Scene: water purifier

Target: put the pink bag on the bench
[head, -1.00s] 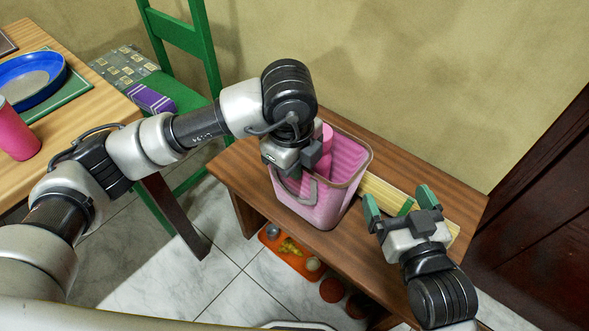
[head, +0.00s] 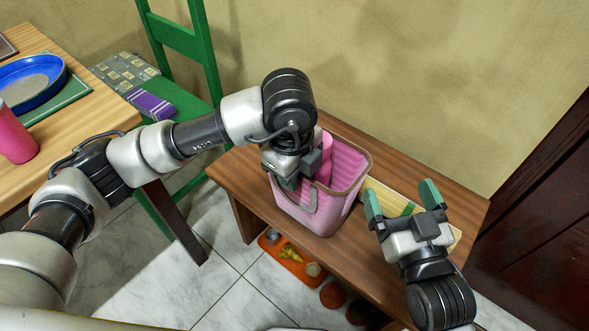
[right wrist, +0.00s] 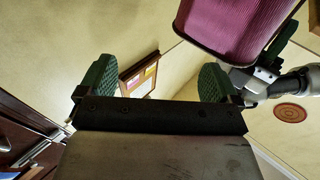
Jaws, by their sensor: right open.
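The pink bag (head: 335,205) is a ribbed pink tote with a brown rim, at the left-middle of the wooden bench (head: 235,165). A pink item (head: 325,150) shows inside it. My left gripper (head: 296,178) is at the bag's left rim and seems shut on it, though the fingertips are partly hidden. Whether the bag's base rests on the bench or hangs just above it is unclear. My right gripper (head: 402,200) is open and empty, to the right of the bag. The right wrist view shows the bag (right wrist: 235,30) at the top and the open fingers (right wrist: 155,85).
A light slatted item with green parts (head: 385,195) lies on the bench behind my right gripper. An orange tray (head: 285,258) with small things is under the bench. A green chair (head: 185,100) and a table (head: 95,85) stand at the left.

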